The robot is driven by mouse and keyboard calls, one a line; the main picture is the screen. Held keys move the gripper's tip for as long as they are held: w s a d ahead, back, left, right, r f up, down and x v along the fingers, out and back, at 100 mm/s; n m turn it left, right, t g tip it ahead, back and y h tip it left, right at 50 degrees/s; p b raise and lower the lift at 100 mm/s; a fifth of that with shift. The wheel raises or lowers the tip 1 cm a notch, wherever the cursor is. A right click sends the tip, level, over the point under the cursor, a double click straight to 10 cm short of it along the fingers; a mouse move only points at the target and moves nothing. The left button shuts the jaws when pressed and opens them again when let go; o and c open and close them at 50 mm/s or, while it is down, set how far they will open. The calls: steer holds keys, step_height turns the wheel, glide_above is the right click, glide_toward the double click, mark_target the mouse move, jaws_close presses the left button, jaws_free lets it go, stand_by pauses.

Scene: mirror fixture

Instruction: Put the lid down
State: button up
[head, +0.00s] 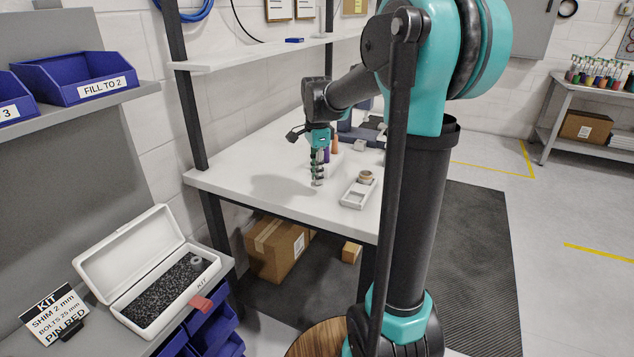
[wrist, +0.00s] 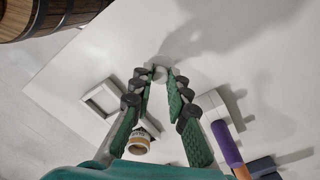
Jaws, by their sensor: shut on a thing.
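The white kit box (head: 165,290) stands at the lower left in the head view, with its hinged lid (head: 130,250) tilted up and back, open. Dark speckled filling and a small pale ring (head: 196,261) show inside. My gripper (head: 317,182) is far to the right of the box, low over the white table, and not touching the lid. In the wrist view, my gripper (wrist: 160,80) is shut on a small pale rounded thing (wrist: 160,72) at its fingertips. The fingers partly hide it, and I cannot tell what it is.
A white tray (head: 352,201) with a tan roll (head: 366,177) lies right of my gripper. Purple and orange handles (wrist: 226,143) stand close by. A red tab (head: 201,303) is at the box's front. The table (head: 250,180) is clear left of my gripper.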

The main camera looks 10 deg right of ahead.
steer(key=shift+f, duration=1.45)
steer(key=shift+f, duration=0.1)
steer(key=o, duration=0.7)
steer(key=shift+o, duration=0.2)
step_height(320, 180, up, 12)
